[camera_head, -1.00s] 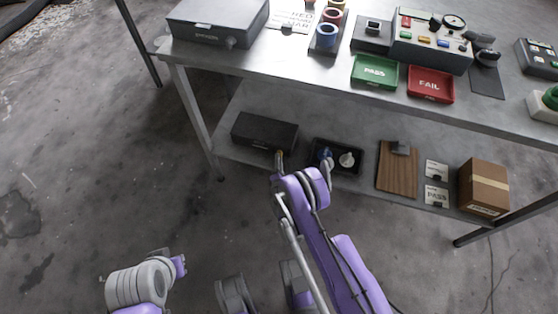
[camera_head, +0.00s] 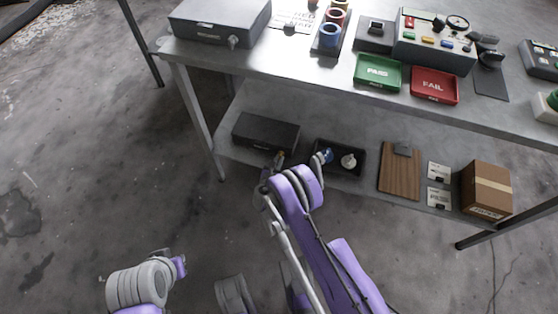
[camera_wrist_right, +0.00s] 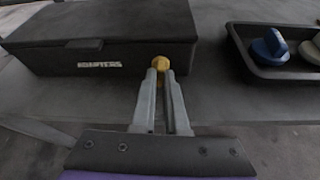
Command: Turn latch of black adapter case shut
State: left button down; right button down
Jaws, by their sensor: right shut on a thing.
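The black adapter case (camera_head: 262,131) lies on the lower shelf of the bench with its lid down. In the right wrist view the case (camera_wrist_right: 110,48) fills the upper left, with pale lettering and a dark tab on its front. Its brass-coloured latch knob (camera_wrist_right: 160,63) sits near the front's right end. My right gripper (camera_wrist_right: 160,72) is shut on this knob, one finger on each side; the fingertips hide part of it. In the head view my right gripper (camera_head: 277,162) reaches the case's front right corner.
A black tray (camera_head: 345,172) with a blue and a white knobbed part stands right of the case, close to my right gripper. A clipboard (camera_head: 400,178) and a cardboard box (camera_head: 488,190) lie farther right. The bench top (camera_head: 300,62) overhangs the shelf.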

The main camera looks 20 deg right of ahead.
jog(key=shift+w+n+h, duration=0.1)
jog(key=shift+n+h, duration=0.2)
jog(key=shift+n, duration=0.1)
dwell(0.4)
jog(key=c, duration=1.2)
grip_release()
jog(key=p+v, duration=0.2)
jog(key=v, duration=0.9)
jog(key=shift+w+r, duration=0.15)
jog(key=shift+r+g, duration=0.1)
jog(key=shift+g, duration=0.2)
